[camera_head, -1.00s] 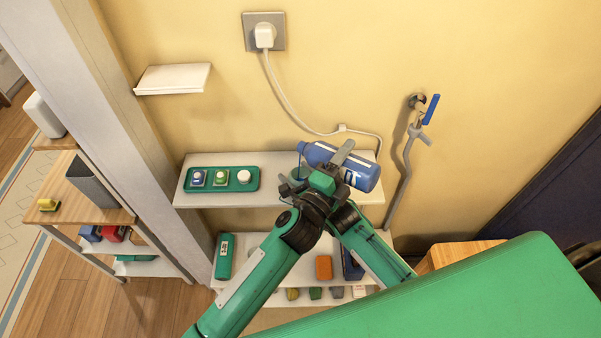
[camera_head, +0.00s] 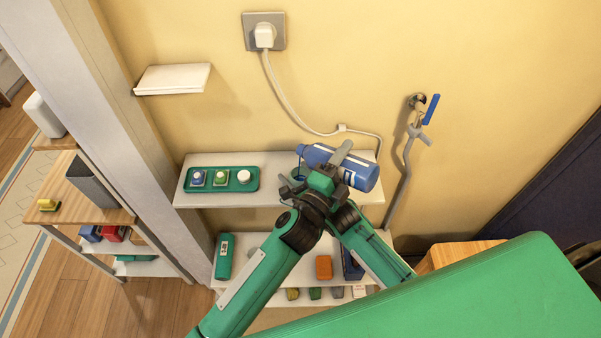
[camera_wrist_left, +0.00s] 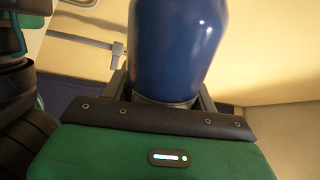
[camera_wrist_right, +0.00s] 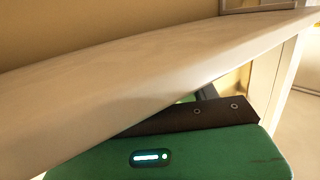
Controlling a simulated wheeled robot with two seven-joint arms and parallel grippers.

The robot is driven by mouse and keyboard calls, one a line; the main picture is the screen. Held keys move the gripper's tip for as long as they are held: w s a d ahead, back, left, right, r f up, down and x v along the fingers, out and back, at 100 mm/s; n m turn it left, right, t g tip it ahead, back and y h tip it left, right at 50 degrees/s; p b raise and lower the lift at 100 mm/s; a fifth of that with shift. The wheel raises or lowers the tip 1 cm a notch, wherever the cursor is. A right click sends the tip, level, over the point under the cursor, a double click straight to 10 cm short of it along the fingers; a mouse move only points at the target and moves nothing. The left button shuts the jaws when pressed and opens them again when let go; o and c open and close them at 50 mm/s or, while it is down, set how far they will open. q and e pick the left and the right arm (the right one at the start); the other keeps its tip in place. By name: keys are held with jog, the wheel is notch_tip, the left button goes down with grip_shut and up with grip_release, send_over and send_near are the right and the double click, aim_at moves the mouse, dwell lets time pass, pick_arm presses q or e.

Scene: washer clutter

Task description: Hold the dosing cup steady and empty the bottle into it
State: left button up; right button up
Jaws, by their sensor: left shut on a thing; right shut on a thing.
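The blue bottle (camera_head: 349,170) lies tilted on its side above the white wall shelf in the head view, its narrow end to the left. My left gripper (camera_head: 338,163) is shut on it; its blue body also fills the top of the left wrist view (camera_wrist_left: 175,45). A small blue cup-like thing, likely the dosing cup (camera_head: 299,172), shows just below the bottle's narrow end, partly hidden. My right gripper (camera_head: 289,186) is beside it, shut on it as far as I can see. In the right wrist view the shelf edge hides the fingertips and cup. I cannot see any contents pouring.
A green tray (camera_head: 210,187) with several small knobbed items is on the left part of the wall shelf (camera_head: 270,160). A grey hose (camera_head: 405,165) with a blue-handled tap is right. A lower shelf (camera_head: 255,241) holds other items. My arms cross in front of the shelves.

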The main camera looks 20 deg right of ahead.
pick_arm(q)
jog(key=shift+w+a+f+n, duration=0.15)
jog(key=shift+f+n, duration=0.25)
jog(key=shift+n, duration=0.2)
dwell(1.1)
jog(key=shift+w+a+n+y, duration=0.15)
jog(key=shift+w+n+y, duration=0.15)
jog(key=shift+n, duration=0.5)
dwell(1.2)
jog(key=shift+s+t, duration=0.1)
jog(key=shift+t, duration=0.2)
jog(key=m, duration=0.1)
jog(key=r+m, duration=0.1)
jog(key=m+g, duration=0.1)
jog(key=shift+s+d+r+h, duration=0.15)
jog(key=shift+s+d+h, duration=0.15)
jog(key=shift+s+h, duration=0.1)
jog(key=m, duration=0.2)
jog(key=shift+s+d+m, duration=0.15)
jog(key=shift+s+m, duration=0.05)
jog(key=shift+m, duration=0.1)
jog(key=shift+g, duration=0.3)
